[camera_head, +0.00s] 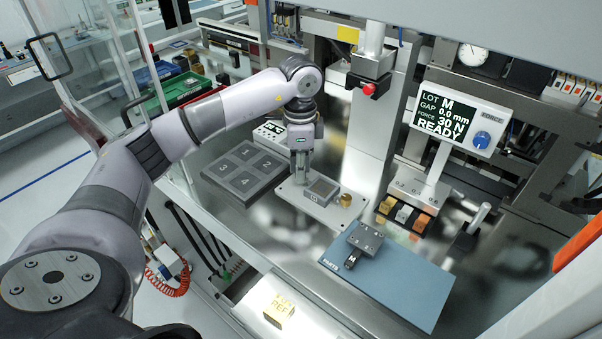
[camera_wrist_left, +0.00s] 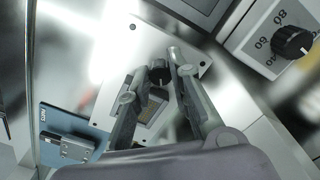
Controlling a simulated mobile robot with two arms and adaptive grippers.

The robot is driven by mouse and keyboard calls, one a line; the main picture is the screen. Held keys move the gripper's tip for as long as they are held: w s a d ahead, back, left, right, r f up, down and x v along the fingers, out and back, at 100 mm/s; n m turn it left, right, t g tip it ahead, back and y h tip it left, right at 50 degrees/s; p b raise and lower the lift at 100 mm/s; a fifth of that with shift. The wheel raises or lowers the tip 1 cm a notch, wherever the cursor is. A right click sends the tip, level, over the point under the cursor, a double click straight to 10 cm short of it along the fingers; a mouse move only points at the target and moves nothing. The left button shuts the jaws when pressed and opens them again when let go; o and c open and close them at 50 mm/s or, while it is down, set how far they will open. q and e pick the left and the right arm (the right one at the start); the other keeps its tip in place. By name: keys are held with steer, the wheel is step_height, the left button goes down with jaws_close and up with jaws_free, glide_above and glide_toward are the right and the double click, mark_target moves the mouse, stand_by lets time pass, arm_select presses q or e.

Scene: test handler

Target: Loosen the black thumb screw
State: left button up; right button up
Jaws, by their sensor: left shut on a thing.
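The black thumb screw (camera_wrist_left: 159,73) shows in the left wrist view as a dark round knob between my left gripper's two fingers. My left gripper (camera_wrist_left: 155,77) appears shut on it, one finger on either side. In the head view my left gripper (camera_head: 300,178) points down at the left part of a pale metal plate (camera_head: 325,213), and the screw is hidden behind it. A square socket block (camera_head: 322,190) sits on the plate right beside the gripper. A brass knob (camera_head: 345,200) stands at the plate's right. My right gripper is in neither view.
A grey tray with numbered pads (camera_head: 245,177) lies left of the plate. A blue PARTS mat (camera_head: 415,285) at the front right carries a metal block (camera_head: 366,238). A display (camera_head: 455,115) reading READY stands behind, with a row of small blocks (camera_head: 404,214) below.

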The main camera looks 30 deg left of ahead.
arm_select(q)
steer(key=shift+r+n+p, duration=0.2)
steer(key=shift+n+p, duration=0.1)
steer(key=shift+n, duration=0.7)
steer(key=shift+w+d, duration=0.1)
steer(key=shift+d, duration=0.05)
steer(key=shift+n, duration=0.5)
steer(key=shift+f, duration=0.1)
steer(key=o, duration=0.6)
